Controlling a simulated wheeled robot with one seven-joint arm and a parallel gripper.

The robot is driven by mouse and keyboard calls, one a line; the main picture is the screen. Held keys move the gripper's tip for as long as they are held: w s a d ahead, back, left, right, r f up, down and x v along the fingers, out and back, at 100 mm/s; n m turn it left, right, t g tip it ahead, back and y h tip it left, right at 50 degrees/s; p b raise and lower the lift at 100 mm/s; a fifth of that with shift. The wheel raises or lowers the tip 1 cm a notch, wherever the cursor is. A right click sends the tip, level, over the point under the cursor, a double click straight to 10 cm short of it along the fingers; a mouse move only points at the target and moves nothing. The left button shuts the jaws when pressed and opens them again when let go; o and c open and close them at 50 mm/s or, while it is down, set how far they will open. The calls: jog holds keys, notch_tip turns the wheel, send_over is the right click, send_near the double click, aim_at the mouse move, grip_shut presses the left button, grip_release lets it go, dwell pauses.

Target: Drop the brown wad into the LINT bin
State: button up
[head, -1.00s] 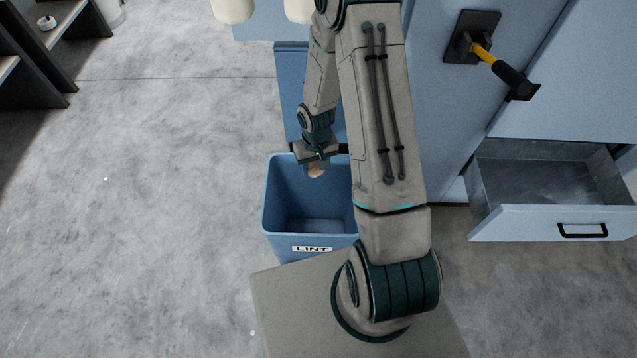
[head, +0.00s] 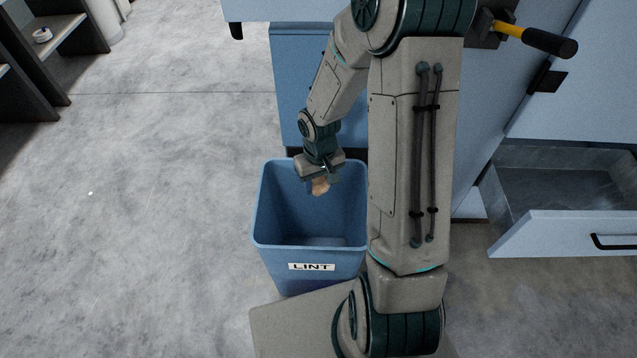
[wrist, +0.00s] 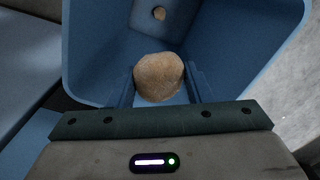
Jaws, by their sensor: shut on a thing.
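The brown wad (wrist: 159,77) is a rough, light-brown lump between the two fingers of my gripper (wrist: 160,88) in the wrist view. My gripper is shut on it. In the head view the wad (head: 320,187) shows just below my gripper (head: 320,181), over the opening of the blue LINT bin (head: 262,205). The bin stands upright on the floor with a white LINT label on its front.
An open drawer (head: 555,230) juts out at the right from a light-blue cabinet. Dark shelves (head: 70,45) stand at the upper left. The grey floor left of the bin is clear.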

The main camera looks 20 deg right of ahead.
aim_at(319, 194)
jog(key=shift+f+b, duration=2.2)
jog(key=shift+f, duration=0.6)
jog(key=o, duration=1)
jog(key=shift+o, duration=0.2)
jog(key=shift+r, duration=0.1)
notch_tip(319, 194, up, 14)
jog(key=p, duration=0.5)
